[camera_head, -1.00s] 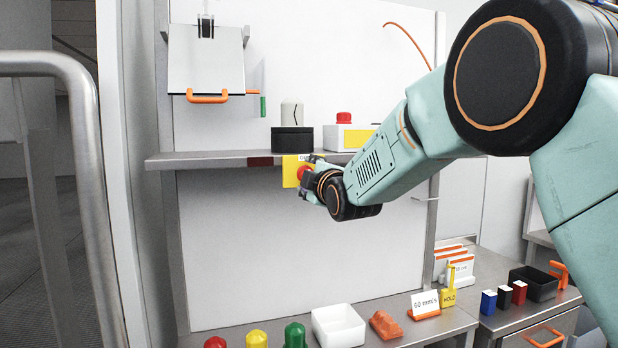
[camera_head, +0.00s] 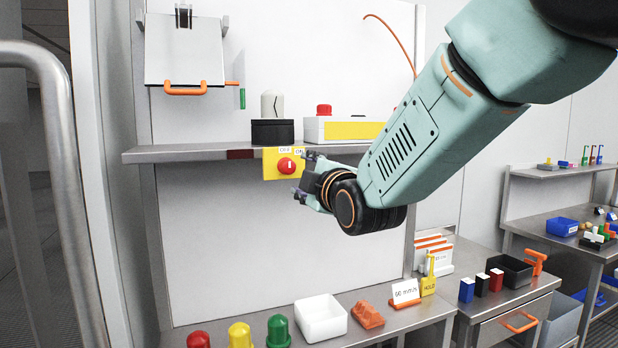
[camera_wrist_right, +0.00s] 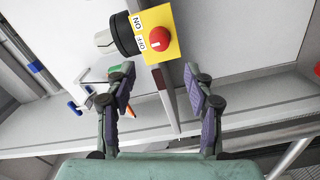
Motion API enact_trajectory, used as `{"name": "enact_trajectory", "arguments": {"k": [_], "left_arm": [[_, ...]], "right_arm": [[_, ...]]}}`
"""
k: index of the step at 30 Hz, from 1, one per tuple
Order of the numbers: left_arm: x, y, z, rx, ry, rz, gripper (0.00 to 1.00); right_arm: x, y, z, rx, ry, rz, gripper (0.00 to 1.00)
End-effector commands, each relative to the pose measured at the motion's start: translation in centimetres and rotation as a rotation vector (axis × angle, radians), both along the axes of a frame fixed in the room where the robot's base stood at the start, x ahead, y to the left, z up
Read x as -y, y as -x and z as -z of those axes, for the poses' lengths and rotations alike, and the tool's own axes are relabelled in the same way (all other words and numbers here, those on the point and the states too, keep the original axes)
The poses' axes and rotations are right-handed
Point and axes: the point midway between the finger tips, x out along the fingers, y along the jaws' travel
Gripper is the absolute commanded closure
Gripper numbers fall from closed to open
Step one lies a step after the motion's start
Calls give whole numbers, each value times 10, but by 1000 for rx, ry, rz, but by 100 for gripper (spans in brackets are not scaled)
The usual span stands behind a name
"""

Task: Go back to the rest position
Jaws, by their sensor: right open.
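My right gripper (camera_head: 302,180) is open and empty. It is just to the right of a yellow plate with a red knob (camera_head: 286,165) on the front of the shelf. In the right wrist view the gripper (camera_wrist_right: 160,112) has its two fingers spread wide, and the yellow plate with the red knob (camera_wrist_right: 160,38) is beyond the fingertips, with a gap between. ON and OFF labels show on the plate there. My left gripper is not in view.
The shelf (camera_head: 210,153) carries a black round base (camera_head: 272,132) and a yellow-fronted box (camera_head: 352,130). Below, a bench holds a white bin (camera_head: 320,318), an orange block (camera_head: 367,314) and coloured domes. A metal rail (camera_head: 52,130) stands at left. The panel under the shelf is clear.

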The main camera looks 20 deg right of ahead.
Motion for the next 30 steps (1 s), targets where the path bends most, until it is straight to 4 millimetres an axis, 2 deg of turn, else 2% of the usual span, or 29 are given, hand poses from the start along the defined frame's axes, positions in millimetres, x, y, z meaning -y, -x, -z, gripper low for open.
{"name": "enact_trajectory", "arguments": {"k": [6, 22, 26, 29, 30], "left_arm": [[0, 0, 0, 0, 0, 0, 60], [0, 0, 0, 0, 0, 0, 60], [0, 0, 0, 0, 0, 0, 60], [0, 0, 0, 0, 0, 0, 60], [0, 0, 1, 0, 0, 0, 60]], "right_arm": [[1, 15, 0, 0, 0, 0, 47], [1, 15, 0, -1, -16, 0, 47], [1, 16, 2, -10, -147, 2, 47], [2, 23, 19, -55, -340, 13, 47], [2, 27, 34, -86, -425, 23, 47]]}}
